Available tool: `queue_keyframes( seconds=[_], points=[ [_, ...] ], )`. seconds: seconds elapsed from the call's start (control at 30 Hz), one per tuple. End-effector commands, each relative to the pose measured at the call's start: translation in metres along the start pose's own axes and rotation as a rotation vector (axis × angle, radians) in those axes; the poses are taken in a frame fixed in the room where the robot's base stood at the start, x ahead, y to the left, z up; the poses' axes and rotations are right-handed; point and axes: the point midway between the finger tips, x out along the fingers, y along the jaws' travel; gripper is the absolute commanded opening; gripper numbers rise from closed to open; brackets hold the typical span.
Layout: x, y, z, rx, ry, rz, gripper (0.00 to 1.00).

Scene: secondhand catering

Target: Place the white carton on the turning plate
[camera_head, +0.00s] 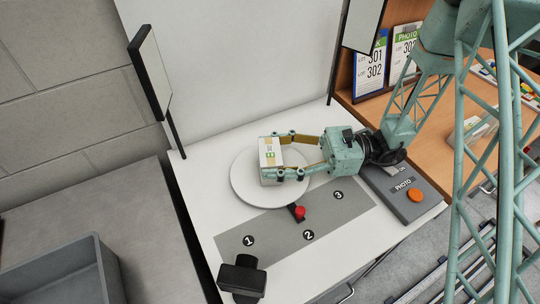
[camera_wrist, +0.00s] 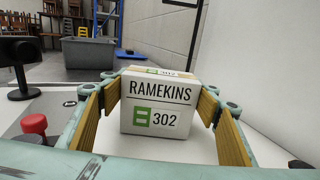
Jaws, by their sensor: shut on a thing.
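The white carton (camera_head: 269,155) is at the round white turning plate (camera_head: 245,190), over its upper right part. In the wrist view the carton (camera_wrist: 158,118) faces me upright, marked "RAMEKINS" and "302" with a green symbol. My gripper (camera_head: 282,154) reaches in from the right and is shut on the carton, one finger along each side. The wrist view shows the yellow-padded fingers (camera_wrist: 160,110) on both sides of it. The carton's base looks at or very near the plate surface; I cannot tell whether it touches.
A red button (camera_head: 299,212) stands by the plate's front edge, near a grey strip (camera_head: 270,238) numbered 1 to 3. A black camera (camera_head: 242,278) is at front left. A grey box with an orange button (camera_head: 415,194) is right. A grey bin (camera_head: 65,275) stands left.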

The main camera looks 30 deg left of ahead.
Motion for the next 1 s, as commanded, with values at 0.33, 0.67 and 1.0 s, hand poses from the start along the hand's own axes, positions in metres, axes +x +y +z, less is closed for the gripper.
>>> queue_keyframes(
  seconds=[0.33,0.67,1.0],
  points=[
    [0.000,0.000,-0.002,0.000,0.000,0.000,0.70],
    [0.000,0.000,-0.001,0.000,0.000,0.000,0.70],
    [-0.017,0.000,0.001,0.000,0.000,-0.002,0.70]
  ],
)
